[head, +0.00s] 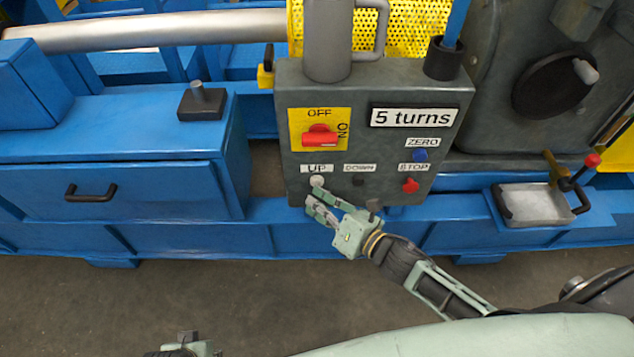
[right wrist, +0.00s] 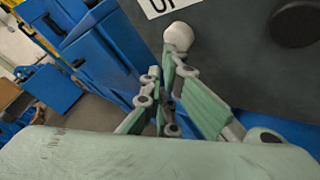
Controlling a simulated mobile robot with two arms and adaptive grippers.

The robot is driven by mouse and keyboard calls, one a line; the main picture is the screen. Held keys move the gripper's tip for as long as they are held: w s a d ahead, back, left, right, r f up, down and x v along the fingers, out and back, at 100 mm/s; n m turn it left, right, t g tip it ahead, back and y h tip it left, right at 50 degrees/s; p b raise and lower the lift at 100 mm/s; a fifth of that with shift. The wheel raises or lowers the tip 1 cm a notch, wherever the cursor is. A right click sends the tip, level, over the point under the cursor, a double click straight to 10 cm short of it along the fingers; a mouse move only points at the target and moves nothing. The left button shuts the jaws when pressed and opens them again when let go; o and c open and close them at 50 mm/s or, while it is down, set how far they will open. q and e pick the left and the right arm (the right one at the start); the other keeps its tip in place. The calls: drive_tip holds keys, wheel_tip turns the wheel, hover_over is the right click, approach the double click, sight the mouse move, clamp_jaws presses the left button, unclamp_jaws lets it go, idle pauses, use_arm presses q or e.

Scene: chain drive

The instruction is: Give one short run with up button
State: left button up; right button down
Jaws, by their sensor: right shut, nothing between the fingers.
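The control box (head: 345,95) is grey and stands on the blue machine. Its white UP button (head: 317,181) sits under the UP label at the lower left; it also shows in the right wrist view (right wrist: 179,37). My right gripper (head: 312,203) is shut and empty, just below the UP button. In the right wrist view its fingertips (right wrist: 164,62) lie close to the button; I cannot tell whether they touch it. My left gripper (head: 185,346) shows only in part at the bottom edge, and its fingers are not clear.
The box also carries a black DOWN button (head: 358,180), a red STOP button (head: 410,185), a blue ZERO button (head: 420,156) and a red rotary switch (head: 320,137) on yellow. A metal tray (head: 537,203) is at the right. The floor in front is clear.

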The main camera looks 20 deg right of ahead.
use_arm(q)
drive_tip(key=shift+r, duration=0.1)
use_arm(e)
drive_tip(key=shift+w+d, duration=0.15)
drive_tip(key=shift+w, duration=0.35)
idle(1.9)
drive_tip(key=shift+s, duration=0.1)
idle(1.5)
use_arm(q)
drive_tip(key=shift+s+f, duration=0.25)
drive_tip(key=shift+f, duration=0.45)
use_arm(e)
drive_tip(key=shift+s+a, duration=0.25)
drive_tip(key=shift+s, duration=0.55)
